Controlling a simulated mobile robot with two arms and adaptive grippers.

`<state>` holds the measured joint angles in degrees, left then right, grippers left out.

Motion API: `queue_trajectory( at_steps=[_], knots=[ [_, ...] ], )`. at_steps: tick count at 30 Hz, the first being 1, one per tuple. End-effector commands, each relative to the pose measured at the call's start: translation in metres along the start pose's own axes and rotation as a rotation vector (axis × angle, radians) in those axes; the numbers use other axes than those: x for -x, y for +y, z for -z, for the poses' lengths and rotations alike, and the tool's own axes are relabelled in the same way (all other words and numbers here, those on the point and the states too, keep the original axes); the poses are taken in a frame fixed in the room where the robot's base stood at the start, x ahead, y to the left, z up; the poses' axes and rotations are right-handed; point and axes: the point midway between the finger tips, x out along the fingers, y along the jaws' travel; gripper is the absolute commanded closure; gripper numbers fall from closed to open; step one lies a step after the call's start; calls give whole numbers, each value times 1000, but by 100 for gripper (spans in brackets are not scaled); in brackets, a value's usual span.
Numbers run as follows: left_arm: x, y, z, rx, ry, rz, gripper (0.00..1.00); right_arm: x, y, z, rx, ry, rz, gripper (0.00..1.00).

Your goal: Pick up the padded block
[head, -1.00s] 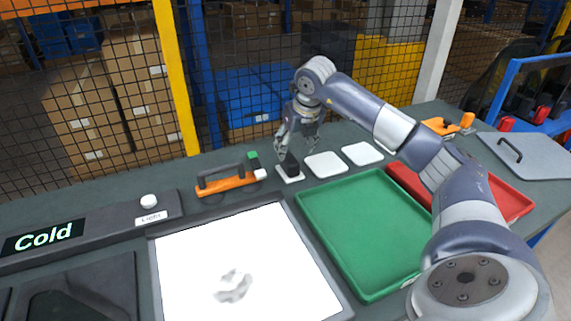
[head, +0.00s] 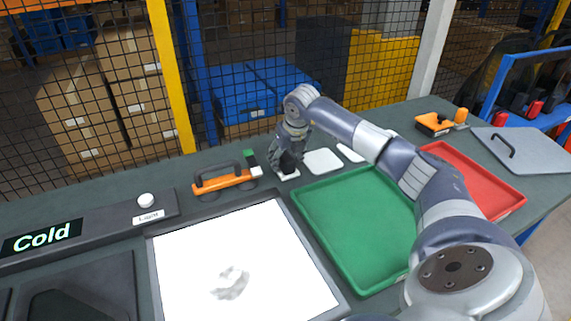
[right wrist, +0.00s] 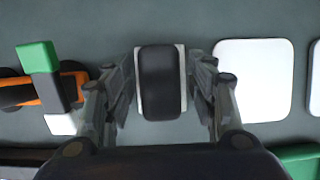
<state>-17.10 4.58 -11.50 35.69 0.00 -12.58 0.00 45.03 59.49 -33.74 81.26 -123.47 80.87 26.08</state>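The padded block is a dark block with rounded edges (right wrist: 161,82). It stands on a small white pad (right wrist: 140,108) in the right wrist view. In the head view the block (head: 289,163) is partly hidden by my right gripper (head: 286,158). In the right wrist view my right gripper (right wrist: 162,105) is open, with one finger on each side of the block and a visible gap on both sides. I cannot see my left gripper.
An orange tool with a black handle (head: 224,182) lies to the left, with a green-tipped block (right wrist: 38,57) beside it. White pads (head: 322,161) lie to the right. A green tray (head: 350,220), a red tray (head: 480,185) and a lit white panel (head: 240,260) are nearer.

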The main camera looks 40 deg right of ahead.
Motion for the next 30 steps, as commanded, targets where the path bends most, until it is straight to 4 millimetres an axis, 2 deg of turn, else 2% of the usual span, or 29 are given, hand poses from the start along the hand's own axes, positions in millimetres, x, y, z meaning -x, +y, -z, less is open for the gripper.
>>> queue_trajectory(
  at_steps=[1,4,5,13,17,27,30],
  knots=[
    [0,0,-1,0,-1,0,63,0,0,0,0,0,0,66],
    [0,0,-1,1,-3,0,63,0,0,0,0,0,0,89],
    [0,0,-2,1,-3,0,63,0,0,0,0,0,0,92],
    [0,0,-2,1,-4,0,63,1,0,0,0,-1,0,92],
    [-1,0,-2,1,-4,0,63,8,0,-4,-1,-3,0,92],
    [-6,0,-4,2,-5,0,63,68,0,-30,-1,-6,-2,92],
    [-7,0,-4,2,-6,0,63,81,0,-34,-1,-4,-1,92]
  ],
)
